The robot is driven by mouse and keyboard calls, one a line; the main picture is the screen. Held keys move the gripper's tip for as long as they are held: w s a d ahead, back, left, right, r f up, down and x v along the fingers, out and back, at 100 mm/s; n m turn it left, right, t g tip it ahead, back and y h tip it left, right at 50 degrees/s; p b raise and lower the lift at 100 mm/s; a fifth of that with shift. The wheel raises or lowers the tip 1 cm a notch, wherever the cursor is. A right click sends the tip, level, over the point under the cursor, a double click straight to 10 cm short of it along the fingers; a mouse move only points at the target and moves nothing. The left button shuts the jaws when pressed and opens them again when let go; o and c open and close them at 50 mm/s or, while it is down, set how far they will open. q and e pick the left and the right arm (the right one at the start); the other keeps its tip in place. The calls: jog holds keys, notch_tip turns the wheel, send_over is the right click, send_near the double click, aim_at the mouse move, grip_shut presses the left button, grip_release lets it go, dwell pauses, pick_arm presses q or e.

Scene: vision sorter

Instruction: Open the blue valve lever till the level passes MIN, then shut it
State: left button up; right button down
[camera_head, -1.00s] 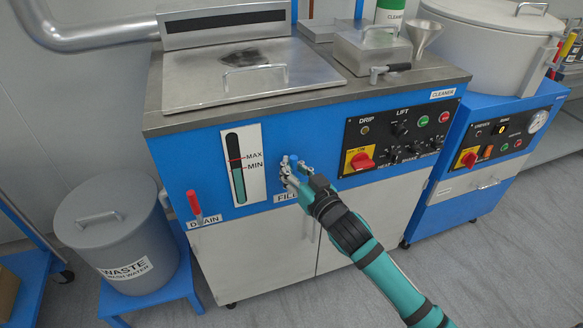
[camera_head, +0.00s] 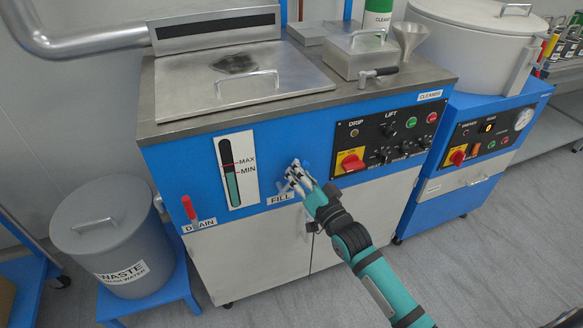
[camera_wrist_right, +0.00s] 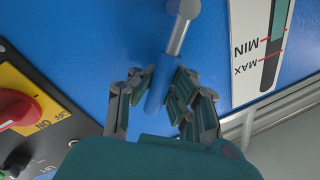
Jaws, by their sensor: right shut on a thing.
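The blue valve lever (camera_wrist_right: 157,92) is between the fingers of my right gripper (camera_wrist_right: 155,98) in the right wrist view. A grey rod joins its blue handle to a round pivot at the top of that view. In the head view my right gripper (camera_head: 296,180) is at the blue panel, just right of the FILL label (camera_head: 280,198), and mostly hides the lever. The level gauge (camera_head: 230,170) holds teal liquid up to about the MIN mark; I cannot tell exactly whether it is above. The gauge also shows in the right wrist view (camera_wrist_right: 270,50). My left gripper is out of view.
A red DRAIN lever (camera_head: 188,208) is on the panel's left. A black control panel (camera_head: 390,140) with a red switch (camera_head: 351,163) is to the right of my gripper. A grey WASTE bin (camera_head: 100,232) stands on a blue stand at the left.

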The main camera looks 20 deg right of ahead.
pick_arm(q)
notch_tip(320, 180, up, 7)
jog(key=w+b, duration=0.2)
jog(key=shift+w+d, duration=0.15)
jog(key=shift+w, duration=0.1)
pick_arm(e)
notch_tip(320, 180, down, 6)
jog(key=d+m+t+h, duration=0.1)
jog(key=d+m+h, duration=0.1)
jog(key=m, duration=1)
jog(key=shift+d+h, duration=0.25)
jog(key=shift+h, duration=0.05)
jog(key=shift+s+f, duration=0.1)
jog(key=c, duration=1.2)
grip_release()
jog(key=shift+s+d+r, duration=0.1)
jog(key=shift+r, duration=0.1)
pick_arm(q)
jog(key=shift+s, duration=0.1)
pick_arm(e)
jog(key=shift+r, duration=0.1)
jog(key=s, duration=0.4)
jog(key=s+f, duration=0.1)
jog(key=s, duration=0.2)
jog(key=s+f, duration=0.1)
jog(key=s, duration=0.3)
jog(key=shift+s+d+f, duration=0.2)
jog(key=shift+s+d, duration=0.05)
jog(key=shift+s, duration=0.1)
